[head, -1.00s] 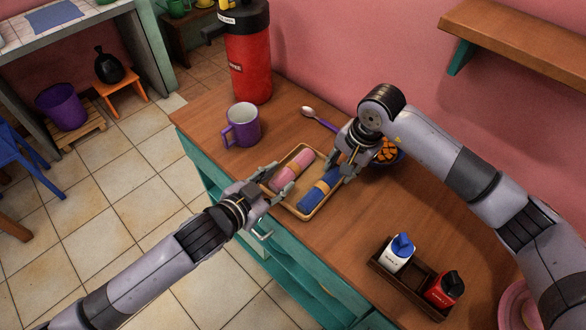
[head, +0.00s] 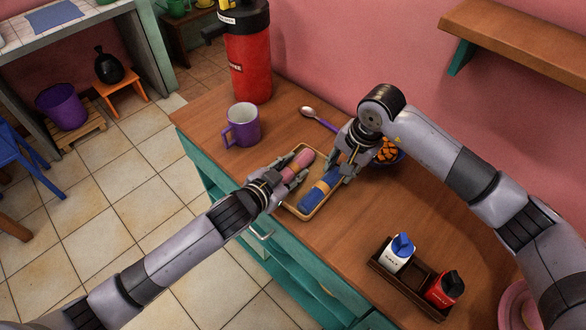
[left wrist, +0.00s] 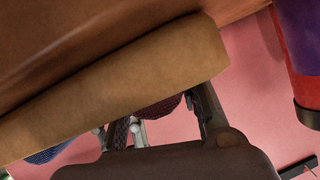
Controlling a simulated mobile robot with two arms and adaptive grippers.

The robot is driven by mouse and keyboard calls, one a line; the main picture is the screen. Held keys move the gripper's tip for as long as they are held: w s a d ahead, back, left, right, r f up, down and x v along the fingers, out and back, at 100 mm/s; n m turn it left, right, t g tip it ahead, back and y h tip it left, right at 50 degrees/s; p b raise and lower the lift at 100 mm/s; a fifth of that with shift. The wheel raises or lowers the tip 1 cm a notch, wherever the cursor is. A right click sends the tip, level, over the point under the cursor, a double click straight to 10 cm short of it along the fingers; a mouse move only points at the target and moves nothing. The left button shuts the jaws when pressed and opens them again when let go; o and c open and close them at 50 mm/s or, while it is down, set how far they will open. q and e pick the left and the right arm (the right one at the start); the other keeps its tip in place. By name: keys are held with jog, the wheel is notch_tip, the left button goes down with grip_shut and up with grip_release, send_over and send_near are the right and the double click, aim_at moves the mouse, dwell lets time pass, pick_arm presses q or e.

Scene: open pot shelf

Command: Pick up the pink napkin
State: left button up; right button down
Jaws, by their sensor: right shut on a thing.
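The pink napkin (head: 303,157) is a roll lying in the left part of a tan tray (head: 306,216) on the wooden counter. My left gripper (head: 292,174) is low over its near end, with open fingers on either side of it. In the left wrist view the tray's wall (left wrist: 120,90) hides most of the roll; a dark reddish bit (left wrist: 160,107) shows between the fingers. A blue napkin (head: 316,190) with a yellow band lies beside the pink one. My right gripper (head: 341,168) is shut on the blue napkin's far end.
A purple mug (head: 242,126) and a red canister (head: 248,60) stand to the left and back. A spoon (head: 318,118) and a bowl of orange pieces (head: 388,151) lie behind the tray. A caddy with two bottles (head: 411,276) is at the front right.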

aim_at(292, 167)
pick_arm(q)
jog(key=shift+s+f, duration=0.1)
jog(key=shift+f, duration=0.1)
jog(key=c, duration=0.6)
pick_arm(e)
jog(key=shift+s+f, duration=0.2)
jog(key=shift+f, duration=0.2)
pick_arm(q)
jog(key=shift+o, duration=0.2)
notch_tip(292, 167, up, 10)
jog(key=shift+r, duration=0.15)
pick_arm(e)
jog(key=c, duration=1.5)
grip_release()
jog(key=shift+c, duration=0.2)
pick_arm(q)
jog(key=shift+w, duration=0.2)
pick_arm(e)
jog(key=o, duration=0.5)
jog(key=shift+w, duration=0.2)
jog(key=shift+r, duration=0.15)
